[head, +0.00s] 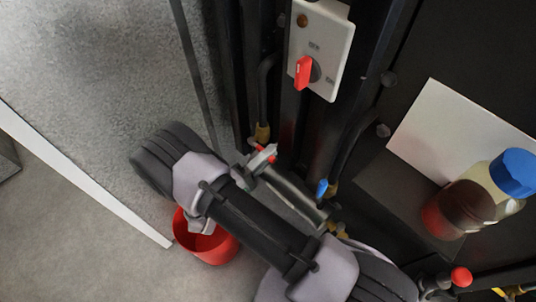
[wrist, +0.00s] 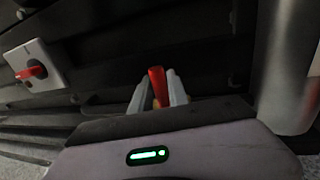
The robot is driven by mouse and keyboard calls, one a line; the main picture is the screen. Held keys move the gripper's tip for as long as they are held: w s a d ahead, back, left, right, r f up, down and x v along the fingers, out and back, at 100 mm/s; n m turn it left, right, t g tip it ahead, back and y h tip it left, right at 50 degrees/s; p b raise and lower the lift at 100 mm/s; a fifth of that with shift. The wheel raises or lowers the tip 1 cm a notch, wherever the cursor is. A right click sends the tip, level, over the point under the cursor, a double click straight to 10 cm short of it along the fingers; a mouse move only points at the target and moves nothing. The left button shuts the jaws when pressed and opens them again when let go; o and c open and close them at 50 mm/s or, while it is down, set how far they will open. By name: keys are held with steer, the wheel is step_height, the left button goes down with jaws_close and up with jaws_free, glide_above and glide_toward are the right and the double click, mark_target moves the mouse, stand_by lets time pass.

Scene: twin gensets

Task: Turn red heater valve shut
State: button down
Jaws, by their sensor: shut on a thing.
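The red heater valve handle (wrist: 157,84) stands between the two pale fingers of my gripper (wrist: 157,92) in the wrist view. My gripper is shut on it. In the head view only small red parts of the handle (head: 259,147) show around the fingertips of my gripper (head: 263,157). A brass-coloured fitting (head: 262,132) on a dark hose sits just above it. Most of the valve body is hidden by the fingers, so I cannot tell the handle's exact angle.
A white panel (head: 327,40) with a red rotary switch (head: 304,72) is above. A blue valve handle (head: 322,188) is close on the right. A red bucket (head: 208,248) stands below my arm. A blue-capped bottle (head: 480,190) and a red knob (head: 461,277) are at right.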

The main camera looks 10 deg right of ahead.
stand_by(0.5)
steer(key=c, duration=1.3)
jaws_free()
steer(key=p+v, duration=0.1)
steer(key=v, duration=1.6)
steer(key=shift+s+a+f+p, duration=0.15)
steer(key=shift+p, duration=0.2)
